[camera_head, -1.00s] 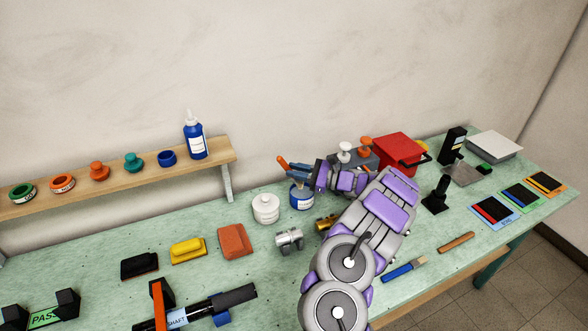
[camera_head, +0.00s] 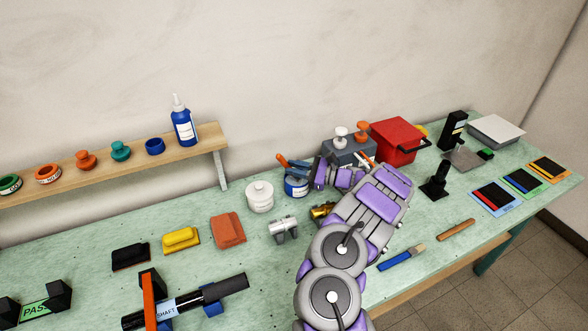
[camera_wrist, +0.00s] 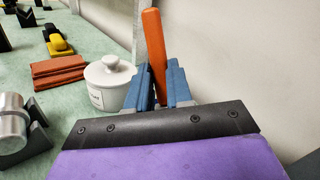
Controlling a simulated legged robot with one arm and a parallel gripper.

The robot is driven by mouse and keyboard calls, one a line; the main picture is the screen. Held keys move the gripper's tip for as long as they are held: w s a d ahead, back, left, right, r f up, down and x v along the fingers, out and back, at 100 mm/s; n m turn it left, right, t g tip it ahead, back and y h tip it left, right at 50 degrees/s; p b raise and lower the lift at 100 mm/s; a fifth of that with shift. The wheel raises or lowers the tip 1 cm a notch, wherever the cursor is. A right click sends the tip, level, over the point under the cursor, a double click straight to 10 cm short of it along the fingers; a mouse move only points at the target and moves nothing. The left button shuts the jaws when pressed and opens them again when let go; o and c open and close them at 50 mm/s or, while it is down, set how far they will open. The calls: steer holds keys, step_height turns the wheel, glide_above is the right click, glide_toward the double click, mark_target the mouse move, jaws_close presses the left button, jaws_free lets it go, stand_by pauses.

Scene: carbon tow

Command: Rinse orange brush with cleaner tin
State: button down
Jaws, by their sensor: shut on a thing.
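An orange brush handle (camera_head: 282,160) sticks up out of my gripper (camera_head: 295,166), tilted to the left. My gripper, with blue fingers, is shut on it; the handle also shows between the fingers in the wrist view (camera_wrist: 153,42). The blue tin with a white label (camera_head: 296,187) stands on the bench directly below the fingers. I cannot read its label. The brush's lower end is hidden by the fingers and the tin, so I cannot tell how deep it sits. The tin is out of sight in the wrist view.
A white lidded jar (camera_head: 260,198) stands close left of the tin, with a silver cylinder on a stand (camera_head: 283,228) in front. A grey holder with knobs (camera_head: 348,151) and a red box (camera_head: 394,141) are behind right. A wooden shelf (camera_head: 190,144) is at left.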

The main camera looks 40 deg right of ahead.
steer(key=a, duration=0.2)
steer(key=shift+a+r, duration=0.25)
steer(key=shift+a, duration=0.1)
steer(key=shift+d+f, duration=0.15)
steer(key=shift+d, duration=1.05)
